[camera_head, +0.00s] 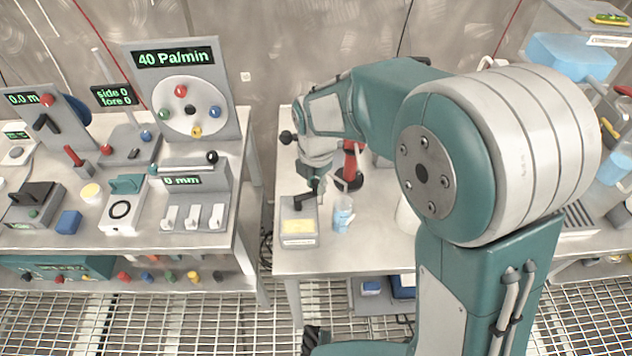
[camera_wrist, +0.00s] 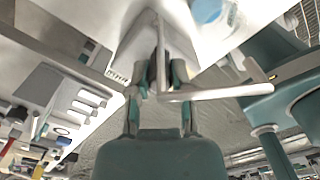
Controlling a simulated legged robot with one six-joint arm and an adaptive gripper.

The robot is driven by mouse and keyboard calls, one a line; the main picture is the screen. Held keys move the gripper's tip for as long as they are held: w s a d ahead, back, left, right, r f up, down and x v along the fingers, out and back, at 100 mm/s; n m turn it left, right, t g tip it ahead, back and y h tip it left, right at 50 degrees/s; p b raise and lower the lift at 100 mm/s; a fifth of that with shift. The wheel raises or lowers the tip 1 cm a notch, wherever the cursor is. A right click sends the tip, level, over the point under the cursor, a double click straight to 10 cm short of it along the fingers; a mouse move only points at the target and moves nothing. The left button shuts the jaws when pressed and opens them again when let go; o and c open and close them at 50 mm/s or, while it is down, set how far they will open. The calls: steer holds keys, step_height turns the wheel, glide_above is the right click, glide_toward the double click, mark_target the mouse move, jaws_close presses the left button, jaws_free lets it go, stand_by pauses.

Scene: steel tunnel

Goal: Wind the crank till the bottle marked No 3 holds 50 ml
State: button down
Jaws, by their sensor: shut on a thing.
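A grey pump-like box (camera_head: 299,228) with a pale yellow panel stands at the front left of the right-hand bench. A dark crank (camera_head: 306,200) is on its top. My gripper (camera_head: 314,184) is above the box at the crank; in the wrist view its fingers (camera_wrist: 160,78) are closed around a dark handle (camera_wrist: 153,70). A small clear bottle (camera_head: 342,214) with bluish contents stands just right of the box and shows at the top of the wrist view (camera_wrist: 210,12). Its marking and level are too small to read.
A red item on a black base (camera_head: 350,168) stands behind the bottle. A pale bent rod (camera_wrist: 215,94) crosses near the fingers in the wrist view. The left bench holds a dial panel (camera_head: 185,100) reading 40 Pa/min. A blue tub (camera_head: 570,55) is at far right.

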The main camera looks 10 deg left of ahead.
steer(key=shift+s+d+m, duration=0.1)
steer(key=shift+s+m, duration=0.25)
steer(key=shift+m, duration=0.5)
steer(key=shift+s+d+m, duration=0.1)
steer(key=shift+s+m, duration=0.2)
steer(key=shift+m, duration=0.55)
steer(key=c, duration=0.5)
jaws_free()
steer(key=shift+c, duration=0.2)
steer(key=shift+r, duration=0.1)
step_height(320, 180, up, 12)
steer(key=shift+f, duration=0.2)
steer(key=shift+w+a, duration=0.1)
steer(key=shift+a, duration=0.05)
